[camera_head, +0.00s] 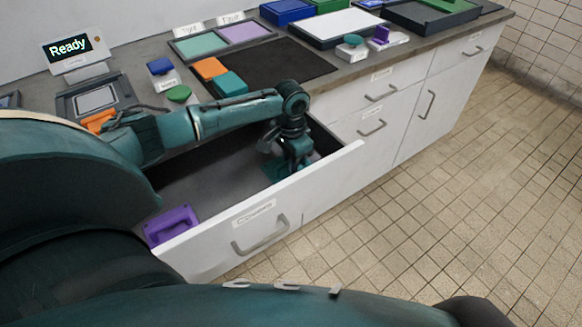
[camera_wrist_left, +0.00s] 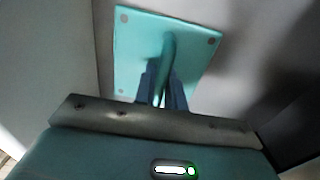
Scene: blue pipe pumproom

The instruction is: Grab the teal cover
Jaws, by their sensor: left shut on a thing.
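The teal cover (camera_wrist_left: 191,44) is a flat square plate with small grey corner marks and a raised handle, seen in the left wrist view. My left gripper (camera_wrist_left: 163,97) is shut on its handle. In the head view the teal cover (camera_head: 272,168) shows only in part, low inside the open drawer (camera_head: 200,190), behind my left gripper (camera_head: 290,168). I cannot tell whether the cover touches the drawer floor. My right gripper is not in view.
A purple handled cover (camera_head: 172,226) lies at the drawer's left end. The drawer's white front (camera_head: 270,215) and walls stand close around my gripper.

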